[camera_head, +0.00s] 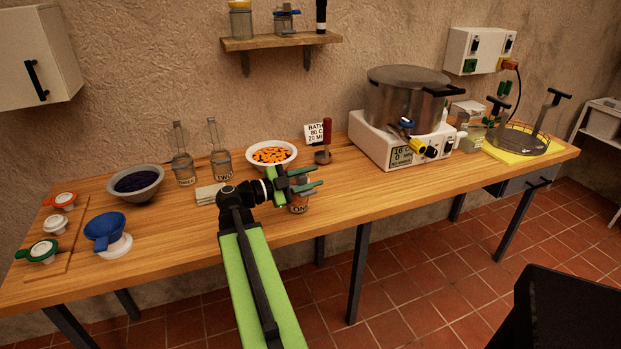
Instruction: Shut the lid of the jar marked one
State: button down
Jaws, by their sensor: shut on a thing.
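The jar marked one (299,208) stands near the front edge of the wooden table, its label partly showing below my gripper. My gripper (307,179) is at the top of this jar, its green fingers pointing right. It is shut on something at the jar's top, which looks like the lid. The fingers hide most of the lid and rim, so I cannot tell the lid's exact angle.
Two more glass jars (221,163) (184,169) stand behind left with upright lids. A white bowl of orange pieces (290,151) and a red-handled tool (326,138) are behind. A steel pot (405,92) stands at right. The table between jar and pot is clear.

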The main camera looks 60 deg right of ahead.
jog(key=shift+w+a, duration=0.1)
jog(key=c, duration=1.1)
grip_release()
jog(key=shift+c, duration=0.2)
jog(key=v, duration=1.7)
jog(key=shift+a, duration=0.2)
jog(key=shift+w, duration=0.1)
